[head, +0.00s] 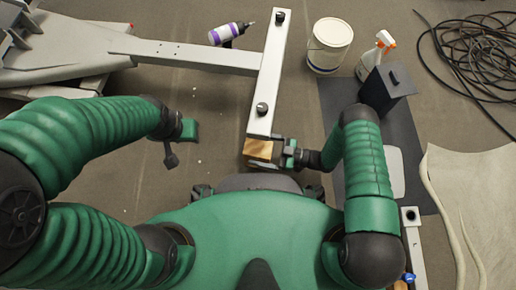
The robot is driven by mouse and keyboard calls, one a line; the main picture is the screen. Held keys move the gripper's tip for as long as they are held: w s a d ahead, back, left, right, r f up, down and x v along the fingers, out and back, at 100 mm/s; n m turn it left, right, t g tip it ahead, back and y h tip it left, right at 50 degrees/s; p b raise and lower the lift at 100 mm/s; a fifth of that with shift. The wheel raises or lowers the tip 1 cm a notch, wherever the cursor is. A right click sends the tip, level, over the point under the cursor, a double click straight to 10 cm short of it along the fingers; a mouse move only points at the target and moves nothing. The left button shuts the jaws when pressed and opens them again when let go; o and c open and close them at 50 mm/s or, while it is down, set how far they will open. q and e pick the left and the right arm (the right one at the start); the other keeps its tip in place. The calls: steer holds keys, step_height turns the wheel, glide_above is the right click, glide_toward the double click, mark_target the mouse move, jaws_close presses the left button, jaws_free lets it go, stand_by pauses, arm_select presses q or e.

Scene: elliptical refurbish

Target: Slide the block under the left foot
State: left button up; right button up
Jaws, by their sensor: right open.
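The white beam (268,75) of the elliptical runs from top to bottom in the middle of the head view, with a dark foot knob near each end. The wooden block (259,149) sits at the beam's near end, its top partly showing; whether it lies under the beam or just against its end I cannot tell. My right gripper (283,156) is open, right at the block's right and near side; its fingers are partly hidden. My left gripper (180,145) hangs to the left, apart from beam and block; its jaw opening is unclear.
A purple-labelled bottle (229,33) lies by the beam's far end. A white bucket (329,45), spray bottle (375,52) and dark box (387,88) stand to the right, near a grey mat (340,95). A coiled cable (475,55) lies far right.

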arm_select(q)
steer(key=shift+f, duration=0.15)
arm_select(e)
steer(key=shift+a, duration=0.35)
